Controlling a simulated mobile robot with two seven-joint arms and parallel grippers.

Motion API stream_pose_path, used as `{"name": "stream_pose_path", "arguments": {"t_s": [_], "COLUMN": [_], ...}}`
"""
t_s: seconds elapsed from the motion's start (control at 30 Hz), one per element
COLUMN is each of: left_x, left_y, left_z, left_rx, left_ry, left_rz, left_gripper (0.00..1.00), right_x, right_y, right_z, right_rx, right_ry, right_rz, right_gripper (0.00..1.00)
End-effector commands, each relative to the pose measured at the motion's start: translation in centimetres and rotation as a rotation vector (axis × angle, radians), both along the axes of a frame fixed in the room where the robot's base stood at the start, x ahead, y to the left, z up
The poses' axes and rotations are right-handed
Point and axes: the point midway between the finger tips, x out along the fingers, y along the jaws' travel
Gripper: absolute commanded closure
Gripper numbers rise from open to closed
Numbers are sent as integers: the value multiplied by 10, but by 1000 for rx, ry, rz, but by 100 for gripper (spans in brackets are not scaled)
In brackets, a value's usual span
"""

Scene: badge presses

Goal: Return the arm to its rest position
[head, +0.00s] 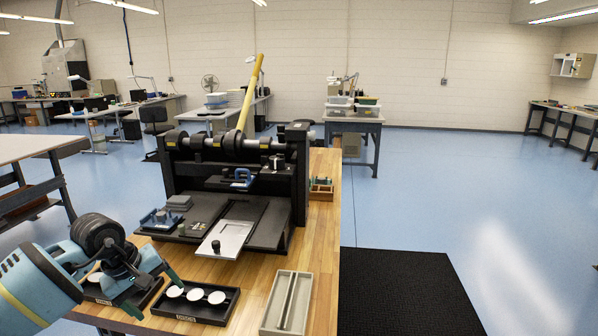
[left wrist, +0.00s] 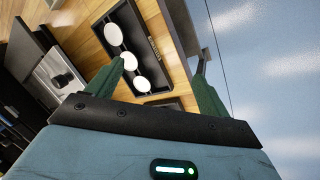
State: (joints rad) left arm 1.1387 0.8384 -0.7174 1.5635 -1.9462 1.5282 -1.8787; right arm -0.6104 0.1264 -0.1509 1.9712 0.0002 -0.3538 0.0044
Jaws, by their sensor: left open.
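My left gripper (head: 152,293) is at the lower left of the head view, over the near left part of the wooden bench. Its green fingers are apart with nothing between them. In the left wrist view the open fingers (left wrist: 158,70) show with a black tray of white discs beyond them. The rest position itself is not marked in view. My right gripper is not in view.
A black press (head: 298,175) with a yellow lever (head: 250,95) and grey slide plate (head: 228,233) stands on the bench. A black tray (head: 200,314) of white discs lies near my gripper. A grey divided tray (head: 287,302) is to its right.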

Motion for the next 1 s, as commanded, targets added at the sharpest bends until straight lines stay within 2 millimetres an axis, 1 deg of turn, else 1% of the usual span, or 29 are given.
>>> {"name": "stream_pose_path", "arguments": {"t_s": [0.03,0.07,0.1,0.17,0.2,0.3,0.4,0.5,0.57,0.6,0.67,0.77,0.87,0.9,0.97,1.0], "left_x": [-8,-13,-20,-33,-43,-66,-86,-102,-110,-113,-119,-126,-137,-143,-154,-164], "left_y": [-28,-44,-67,-102,-124,-171,-207,-229,-236,-238,-238,-230,-214,-206,-194,-186], "left_z": [-19,-28,-39,-53,-60,-69,-71,-71,-71,-72,-76,-88,-111,-122,-143,-158], "left_rx": [-105,-175,-275,-435,-546,-815,-1074,-1315,-1451,-1538,-1661,-1849,-2013,2037,1816,1678], "left_ry": [31,50,82,143,193,340,521,724,860,952,1098,1349,1608,-1686,-1583,-1508], "left_rz": [14,31,56,110,154,289,454,648,778,870,1015,1275,1558,-1647,-1571,-1517], "left_gripper": [20,20,20,20,20,20,20,20,20,20,20,20,20,20,20,20], "right_x": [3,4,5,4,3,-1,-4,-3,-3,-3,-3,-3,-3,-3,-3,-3], "right_y": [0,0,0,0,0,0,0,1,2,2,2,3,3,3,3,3], "right_z": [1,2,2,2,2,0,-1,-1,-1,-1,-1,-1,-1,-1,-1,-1], "right_rx": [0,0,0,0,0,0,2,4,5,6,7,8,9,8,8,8], "right_ry": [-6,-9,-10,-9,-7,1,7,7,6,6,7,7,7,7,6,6], "right_rz": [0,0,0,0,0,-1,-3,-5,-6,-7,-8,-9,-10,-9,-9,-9], "right_gripper": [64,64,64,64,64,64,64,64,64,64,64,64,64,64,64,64]}}
